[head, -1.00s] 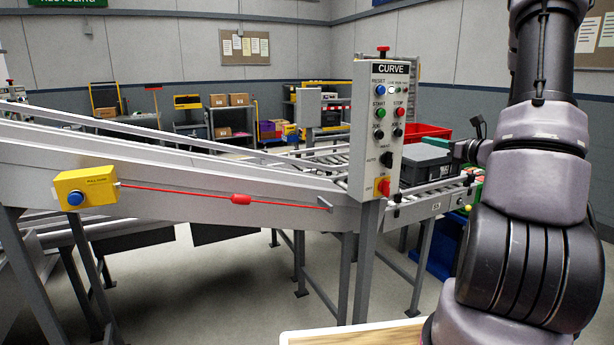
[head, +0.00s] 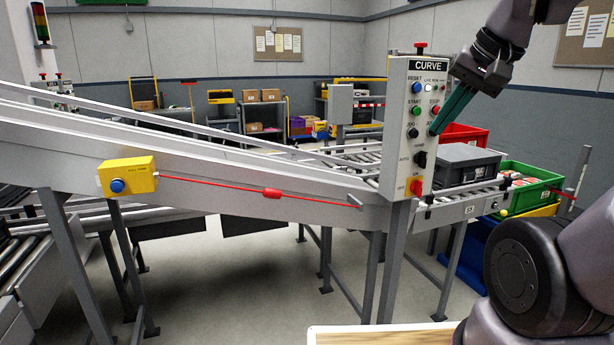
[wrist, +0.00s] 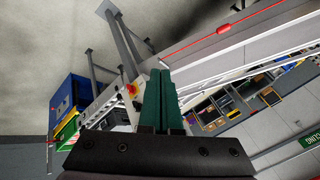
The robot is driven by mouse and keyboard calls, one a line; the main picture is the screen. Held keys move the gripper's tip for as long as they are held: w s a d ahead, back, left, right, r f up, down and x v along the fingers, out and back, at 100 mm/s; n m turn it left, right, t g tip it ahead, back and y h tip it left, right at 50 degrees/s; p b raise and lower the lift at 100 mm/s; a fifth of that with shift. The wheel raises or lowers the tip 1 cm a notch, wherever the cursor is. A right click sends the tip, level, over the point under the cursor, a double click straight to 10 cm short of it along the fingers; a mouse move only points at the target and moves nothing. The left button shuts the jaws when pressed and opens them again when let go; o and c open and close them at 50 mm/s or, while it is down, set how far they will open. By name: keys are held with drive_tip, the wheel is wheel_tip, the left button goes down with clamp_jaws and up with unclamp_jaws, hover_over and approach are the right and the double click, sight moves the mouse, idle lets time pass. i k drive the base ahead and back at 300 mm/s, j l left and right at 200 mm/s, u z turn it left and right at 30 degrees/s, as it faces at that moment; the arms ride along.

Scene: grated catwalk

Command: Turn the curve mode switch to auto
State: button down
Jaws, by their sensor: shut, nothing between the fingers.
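The curve control box (head: 402,125) stands upright on a grey post, with the label CURVE at its top. The mode switch (head: 420,160) is a black knob low on its face, with AUTO printed to its left; which way it points is too small to tell. My gripper (head: 434,132) has green fingers, shut and empty. In the head view they slant down to the left, with their tips overlapping the box's right side, above the mode switch. In the wrist view the shut fingers (wrist: 160,73) hide part of the box; contact cannot be told.
A red and yellow switch (head: 417,187) sits below the mode switch, and buttons sit above it. A conveyor (head: 200,170) with a red pull cord (head: 272,194) runs left. A grey crate (head: 466,165) and a green bin (head: 532,181) lie right of the box.

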sight(420, 159)
drive_tip(key=i+l+z, duration=0.3)
drive_tip(key=i+l, duration=1.55)
drive_tip(key=l+u, duration=0.15)
drive_tip(key=u, duration=0.35)
drive_tip(key=k+l+u, duration=0.15)
drive_tip(key=u, duration=0.35)
drive_tip(key=l+u, duration=0.1)
drive_tip(key=u, duration=0.4)
drive_tip(key=k+u, duration=0.1)
drive_tip(key=k, duration=0.5)
